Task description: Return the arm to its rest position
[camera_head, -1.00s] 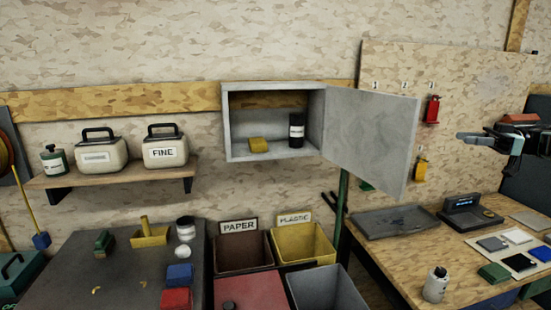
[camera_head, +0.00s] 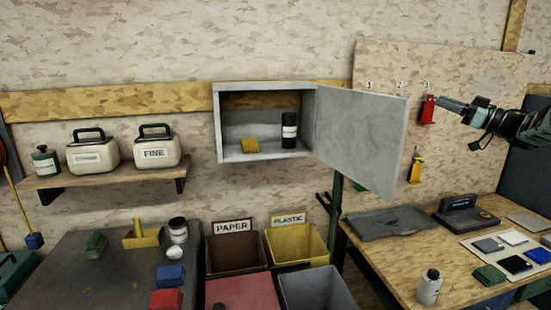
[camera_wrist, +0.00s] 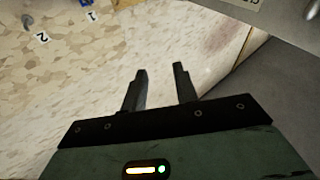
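My gripper (camera_head: 440,102) shows at the right in the head view, in front of the pegboard panel and beside the red hanging tool, with my arm coming in from the right edge. In the wrist view my gripper (camera_wrist: 160,80) has its two dark fingers apart, with only wall and board behind them. Nothing is held between them.
A grey wall cabinet (camera_head: 216,130) has its door (camera_head: 362,138) swung open towards my arm; a yellow block (camera_head: 250,145) and a dark bottle (camera_head: 289,131) are inside. The wooden workbench (camera_head: 400,255) lies below my arm. Red (camera_head: 427,109) and yellow (camera_head: 415,170) tools hang on the panel.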

